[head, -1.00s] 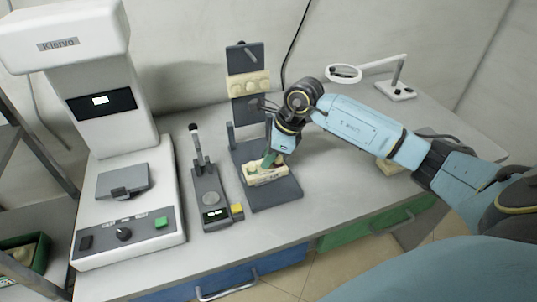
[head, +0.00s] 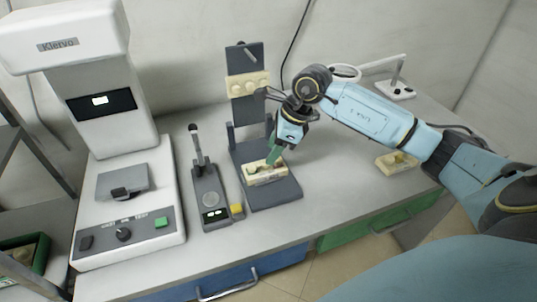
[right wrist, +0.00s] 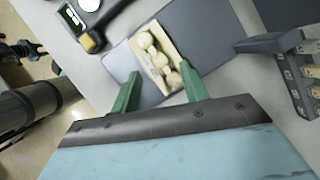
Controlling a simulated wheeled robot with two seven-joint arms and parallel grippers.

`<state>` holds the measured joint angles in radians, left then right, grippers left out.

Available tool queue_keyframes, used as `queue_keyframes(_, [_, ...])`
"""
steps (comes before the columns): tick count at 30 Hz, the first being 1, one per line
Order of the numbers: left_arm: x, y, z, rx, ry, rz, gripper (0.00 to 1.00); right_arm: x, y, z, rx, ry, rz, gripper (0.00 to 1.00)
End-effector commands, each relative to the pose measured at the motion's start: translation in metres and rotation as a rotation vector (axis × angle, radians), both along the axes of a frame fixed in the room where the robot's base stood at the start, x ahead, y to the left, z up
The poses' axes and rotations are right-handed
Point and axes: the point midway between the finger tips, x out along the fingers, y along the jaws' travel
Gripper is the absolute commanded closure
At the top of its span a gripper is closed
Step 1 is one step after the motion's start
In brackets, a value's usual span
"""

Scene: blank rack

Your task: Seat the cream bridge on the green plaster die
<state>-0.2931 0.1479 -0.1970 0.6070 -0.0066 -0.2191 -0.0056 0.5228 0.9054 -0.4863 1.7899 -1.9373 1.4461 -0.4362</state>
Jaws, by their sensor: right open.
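A cream plaster block (head: 268,178) lies on the grey base plate (head: 272,197) of a dark upright stand. The right wrist view shows the same block (right wrist: 138,62) with a row of rounded cream tooth shapes (right wrist: 158,60) on top. I cannot tell for certain which of these are the cream bridge. A small greenish patch on the block in the head view may be the green die; no die shows clearly in the wrist view. My right gripper (head: 275,156) is just above the block. Its green fingers (right wrist: 160,92) are apart, at the block's near end. My left gripper is out of view.
The stand's upright (head: 245,57) carries another cream block (head: 249,84) behind the gripper. A gauge with a yellow button (head: 237,210) stands to the left, beside a large white machine (head: 125,215). A further cream block (head: 397,162) and a magnifier lamp (head: 402,92) are at right.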

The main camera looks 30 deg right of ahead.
Motion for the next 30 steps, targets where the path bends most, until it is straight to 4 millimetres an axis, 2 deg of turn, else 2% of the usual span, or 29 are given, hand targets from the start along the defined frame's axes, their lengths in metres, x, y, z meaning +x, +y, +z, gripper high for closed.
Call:
queue_keyframes(1, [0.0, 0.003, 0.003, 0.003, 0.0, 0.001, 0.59, -0.003, -0.005, 0.014, -0.004, -0.002, -0.001, 0.55])
queue_keyframes(6, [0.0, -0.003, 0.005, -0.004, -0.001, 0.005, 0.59, -0.012, -0.017, 0.05, -0.003, 0.0, -0.001, 0.55])
queue_keyframes(12, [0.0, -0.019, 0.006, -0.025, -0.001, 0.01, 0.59, -0.02, -0.027, 0.079, -0.001, 0.001, 0.0, 0.55])
queue_keyframes(18, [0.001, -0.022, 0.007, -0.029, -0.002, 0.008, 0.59, -0.023, -0.03, 0.09, 0.001, 0.001, 0.0, 0.55])
queue_keyframes(30, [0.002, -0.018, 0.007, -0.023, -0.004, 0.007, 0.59, -0.023, -0.03, 0.09, 0.001, 0.001, 0.001, 0.55])
